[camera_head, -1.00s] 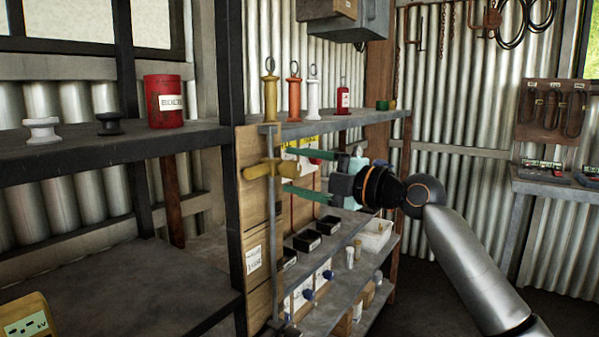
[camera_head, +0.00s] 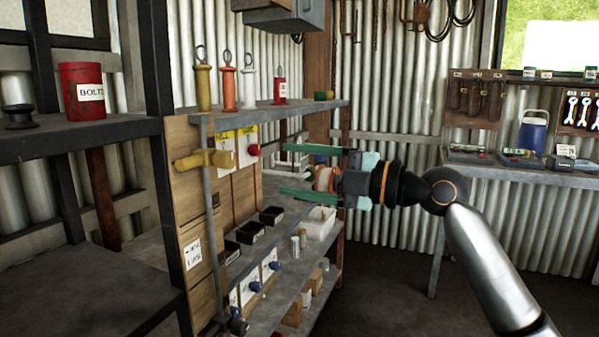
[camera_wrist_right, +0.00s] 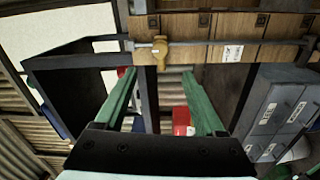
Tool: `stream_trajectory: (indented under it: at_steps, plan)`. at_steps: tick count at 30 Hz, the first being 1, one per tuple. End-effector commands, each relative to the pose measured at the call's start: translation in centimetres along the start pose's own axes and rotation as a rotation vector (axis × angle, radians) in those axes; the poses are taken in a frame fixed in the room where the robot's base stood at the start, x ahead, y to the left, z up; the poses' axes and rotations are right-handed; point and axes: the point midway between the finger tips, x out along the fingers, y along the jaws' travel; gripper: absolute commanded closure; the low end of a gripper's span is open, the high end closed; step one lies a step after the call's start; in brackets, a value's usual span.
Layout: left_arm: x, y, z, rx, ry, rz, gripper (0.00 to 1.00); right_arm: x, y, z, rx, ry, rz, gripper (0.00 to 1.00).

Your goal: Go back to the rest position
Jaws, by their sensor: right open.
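My right gripper (camera_head: 290,170) is open and empty, with its two green fingers apart and pointing left in the head view. It is in the air in front of the shelf unit, to the right of the yellow clamp (camera_head: 205,159) on the vertical metal rod. In the right wrist view the green fingers (camera_wrist_right: 160,95) are spread, with the yellow clamp (camera_wrist_right: 159,48) beyond them and nothing held. A red object (camera_wrist_right: 181,120) shows between the fingers there. My left gripper is in neither view.
Lower shelves hold black bins (camera_head: 250,233) and a white tray (camera_head: 319,223). A workbench (camera_head: 560,177) with a blue cooler (camera_head: 533,131) stands at right. The floor between is clear.

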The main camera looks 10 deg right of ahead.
Motion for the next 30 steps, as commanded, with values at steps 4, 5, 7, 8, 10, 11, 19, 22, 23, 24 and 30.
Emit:
stream_trajectory:
  at_steps: [4,5,7,8,10,11,19,22,23,24,30]
  plan:
    - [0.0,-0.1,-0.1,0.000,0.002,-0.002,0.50,-0.2,0.0,0.0,0.001,0.000,0.000,0.28]
    - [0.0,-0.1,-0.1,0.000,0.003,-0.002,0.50,-0.2,0.0,0.0,0.001,0.000,0.000,0.28]
    - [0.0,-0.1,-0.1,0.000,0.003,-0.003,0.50,-0.2,0.0,0.0,0.001,0.000,0.000,0.28]
    - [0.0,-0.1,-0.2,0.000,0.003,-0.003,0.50,-0.2,0.0,0.0,0.001,0.000,0.000,0.28]
    - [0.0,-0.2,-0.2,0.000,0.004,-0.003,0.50,-0.1,-0.2,0.1,0.005,-0.001,-0.002,0.28]
    - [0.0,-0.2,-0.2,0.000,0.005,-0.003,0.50,-0.1,-0.5,0.1,0.012,-0.003,-0.004,0.28]
    - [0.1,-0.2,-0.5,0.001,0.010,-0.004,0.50,1.4,-11.8,2.7,0.300,-0.114,-0.071,0.28]
    - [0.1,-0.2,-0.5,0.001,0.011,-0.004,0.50,1.4,-17.9,3.3,0.459,-0.187,-0.095,0.28]
    - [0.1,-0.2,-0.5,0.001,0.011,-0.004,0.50,1.3,-19.8,3.4,0.506,-0.210,-0.102,0.28]
    - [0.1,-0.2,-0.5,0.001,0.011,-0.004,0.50,1.1,-22.2,3.5,0.568,-0.241,-0.107,0.28]
    - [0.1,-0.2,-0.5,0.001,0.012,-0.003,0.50,-1.3,-33.6,2.2,0.864,-0.404,-0.126,0.28]
